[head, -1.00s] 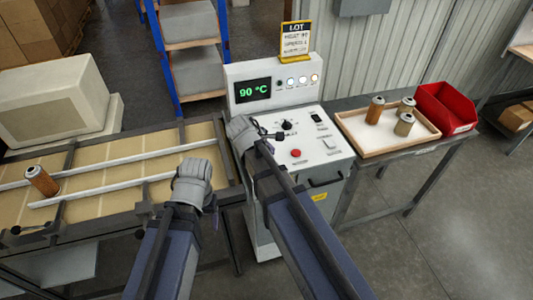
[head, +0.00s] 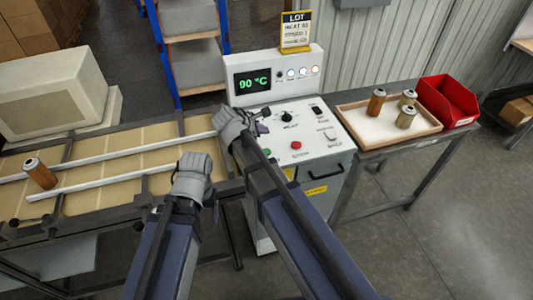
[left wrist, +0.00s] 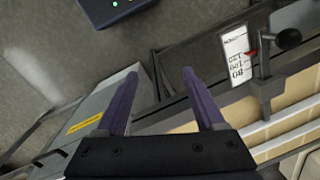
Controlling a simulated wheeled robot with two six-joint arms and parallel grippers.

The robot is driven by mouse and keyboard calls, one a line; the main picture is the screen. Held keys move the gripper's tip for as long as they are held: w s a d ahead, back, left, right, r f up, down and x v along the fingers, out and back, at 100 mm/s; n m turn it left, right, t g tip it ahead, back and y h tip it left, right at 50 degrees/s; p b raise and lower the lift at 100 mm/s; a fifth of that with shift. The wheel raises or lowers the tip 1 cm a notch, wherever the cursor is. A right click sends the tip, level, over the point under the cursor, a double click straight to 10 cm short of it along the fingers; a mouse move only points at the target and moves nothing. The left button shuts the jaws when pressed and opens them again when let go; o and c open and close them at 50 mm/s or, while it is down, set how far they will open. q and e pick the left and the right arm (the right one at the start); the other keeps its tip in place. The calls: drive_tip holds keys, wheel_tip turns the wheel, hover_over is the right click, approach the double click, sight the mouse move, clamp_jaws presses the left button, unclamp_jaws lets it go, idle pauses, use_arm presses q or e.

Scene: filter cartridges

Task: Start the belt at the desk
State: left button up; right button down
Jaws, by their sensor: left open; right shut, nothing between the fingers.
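The desk (head: 330,166) is a pale console with a sloping panel. Its display (head: 253,82) reads 90 °C. The panel carries a black knob (head: 287,116), a red button (head: 296,145), a green button (head: 267,152) and small switches. The tan belt (head: 98,202) runs to its left, with a brown cartridge (head: 38,173) between white rails. My right gripper (head: 263,119) is shut and empty over the panel's left edge. My left gripper (head: 194,165) is over the belt's right end; its purple fingers (left wrist: 160,76) are apart and empty in the left wrist view.
Right of the desk, a wooden tray (head: 377,141) holds three cartridges, and a red bin (head: 446,99) stands beside it. A sign (head: 296,32) stands on top of the desk. A pale housing (head: 52,88) stands behind the belt. Open floor lies at the lower right.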

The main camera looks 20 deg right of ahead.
sight(267, 151)
wheel_tip(267, 151, down, 8)
drive_tip(key=b, duration=0.6)
drive_tip(key=shift+r+b, duration=0.25)
drive_tip(key=shift+b, duration=0.1)
idle(1.3)
drive_tip(key=shift+f+b, duration=0.4)
